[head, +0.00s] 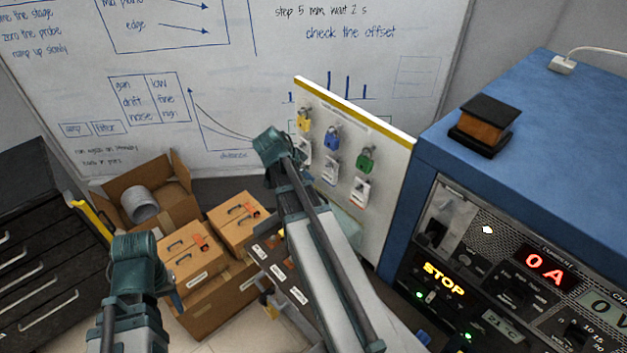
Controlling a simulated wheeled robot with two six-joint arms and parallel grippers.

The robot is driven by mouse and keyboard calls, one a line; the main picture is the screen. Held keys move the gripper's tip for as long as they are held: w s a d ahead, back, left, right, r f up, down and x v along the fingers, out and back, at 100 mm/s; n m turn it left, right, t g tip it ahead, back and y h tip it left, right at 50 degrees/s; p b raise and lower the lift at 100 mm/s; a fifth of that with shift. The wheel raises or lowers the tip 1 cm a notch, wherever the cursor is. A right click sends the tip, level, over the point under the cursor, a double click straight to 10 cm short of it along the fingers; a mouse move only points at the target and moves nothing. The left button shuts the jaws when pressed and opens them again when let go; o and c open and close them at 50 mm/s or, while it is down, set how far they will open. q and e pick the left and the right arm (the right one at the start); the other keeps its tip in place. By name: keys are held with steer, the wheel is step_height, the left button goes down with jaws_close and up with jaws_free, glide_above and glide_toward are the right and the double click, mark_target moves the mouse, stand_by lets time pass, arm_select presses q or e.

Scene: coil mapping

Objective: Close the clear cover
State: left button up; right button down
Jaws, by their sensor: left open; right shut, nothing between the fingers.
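The clear cover (455,215) is a small translucent pane at the upper left of the front panel on the blue cabinet (560,130). It looks tilted out from the panel, beside and over a dark switch (432,236); its exact angle is hard to tell. My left arm shows at the lower left and my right arm rises through the middle, left of the cabinet. Neither arm visibly touches the cover. I cannot see the fingertips of either gripper.
The panel has a lit STOP sign (443,279) and a red 0 A display (546,269). A black-and-orange block (485,124) sits on the cabinet. A white board with padlocks (390,150) stands left of it. Cardboard boxes (215,305) and black drawers (40,250) are at left.

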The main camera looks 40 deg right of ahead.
steer(key=b+x, duration=0.8)
steer(key=x, duration=0.1)
steer(key=shift+d+f, duration=0.1)
steer(key=shift+f, duration=0.25)
